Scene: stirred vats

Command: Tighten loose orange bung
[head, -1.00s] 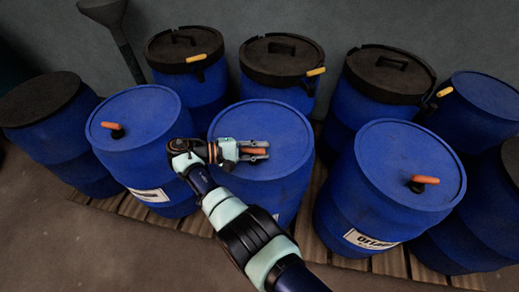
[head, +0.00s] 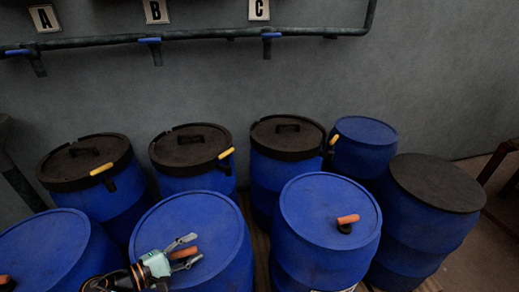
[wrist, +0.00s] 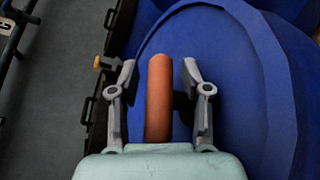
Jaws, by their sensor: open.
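My gripper (head: 197,248) is over the lid of the front middle blue drum (head: 175,214). Its jaws are open, one on each side of the drum's orange bung handle (head: 184,253). In the wrist view the orange handle (wrist: 159,97) stands lengthwise between the two fingers (wrist: 159,66), with a gap on both sides. The base of this bung is mostly hidden. A second orange bung (head: 347,219) sits on the right blue drum (head: 308,200). A third (head: 6,284) shows at the left edge, on the left blue drum (head: 40,246). I cannot tell from the pictures which is loose.
Black-lidded drums with yellow handles (head: 102,169) stand behind. A pipe (head: 200,35) with blue valve handles (head: 150,40) and signs A, B and C runs along the wall. A black-topped drum (head: 436,182) stands at the right. Space above the lids is clear.

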